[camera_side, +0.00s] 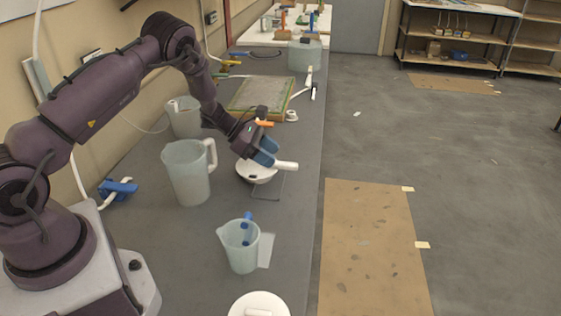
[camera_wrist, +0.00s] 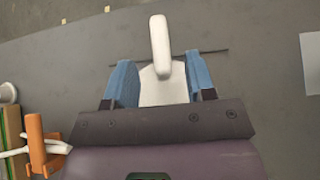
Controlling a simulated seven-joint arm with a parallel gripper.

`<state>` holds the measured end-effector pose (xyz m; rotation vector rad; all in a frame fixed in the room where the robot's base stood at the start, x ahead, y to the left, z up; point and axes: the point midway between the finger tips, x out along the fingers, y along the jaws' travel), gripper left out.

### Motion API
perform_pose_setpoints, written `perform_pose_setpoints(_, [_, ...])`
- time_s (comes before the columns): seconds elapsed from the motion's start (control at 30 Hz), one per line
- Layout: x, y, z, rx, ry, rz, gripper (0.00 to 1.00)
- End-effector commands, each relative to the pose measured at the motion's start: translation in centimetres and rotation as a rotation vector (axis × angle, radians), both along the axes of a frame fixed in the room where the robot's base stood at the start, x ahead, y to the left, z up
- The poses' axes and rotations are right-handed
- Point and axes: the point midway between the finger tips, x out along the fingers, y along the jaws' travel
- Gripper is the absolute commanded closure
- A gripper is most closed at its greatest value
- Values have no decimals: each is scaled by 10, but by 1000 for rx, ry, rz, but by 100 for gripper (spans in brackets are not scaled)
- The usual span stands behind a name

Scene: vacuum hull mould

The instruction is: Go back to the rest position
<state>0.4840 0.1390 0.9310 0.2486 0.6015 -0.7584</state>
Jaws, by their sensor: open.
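My gripper (camera_side: 268,153) is over the grey bench, with its blue fingers pointing down and to the right. The fingers are open, close above a white round piece with a stubby handle (camera_side: 252,174). In the wrist view, the white piece (camera_wrist: 160,48) shows between the two blue fingers (camera_wrist: 160,80), with gaps on both sides. Its handle points away from my gripper. Whether the fingers touch it cannot be told. The white piece appears to rest on a thin wire stand (camera_side: 281,188).
A large jug (camera_side: 186,172) and another jug (camera_side: 183,118) stand left of my gripper. A small jug (camera_side: 240,252) holding a blue-handled tool and a white lid (camera_side: 259,306) are nearer the camera. A green-edged board (camera_side: 258,93) lies behind. A blue clamp (camera_side: 118,188) lies near the wall.

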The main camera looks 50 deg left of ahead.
Motion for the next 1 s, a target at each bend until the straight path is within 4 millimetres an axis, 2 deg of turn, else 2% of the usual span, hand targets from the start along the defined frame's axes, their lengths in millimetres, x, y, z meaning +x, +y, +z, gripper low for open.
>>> perform_pose_setpoints(0.13, [-7, 7, 8, -1, -1, 0, 50])
perform_pose_setpoints(0.4, [-8, 9, 10, -1, 0, 6, 50])
perform_pose_setpoints(0.47, [-4, 9, 16, -4, 1, 32, 50])
perform_pose_setpoints(0.53, [5, 11, 32, -15, 1, 111, 50])
perform_pose_setpoints(0.63, [25, 15, 76, -71, 7, 326, 50])
perform_pose_setpoints(0.77, [41, 20, 151, -255, 25, 717, 50])
perform_pose_setpoints(0.8, [40, 21, 173, -333, 34, 836, 50])
perform_pose_setpoints(0.87, [35, 20, 203, -463, 52, 1005, 50])
perform_pose_setpoints(0.9, [29, 19, 222, -558, 67, 1114, 50])
perform_pose_setpoints(1.0, [6, 11, 262, -817, 118, 1366, 50])
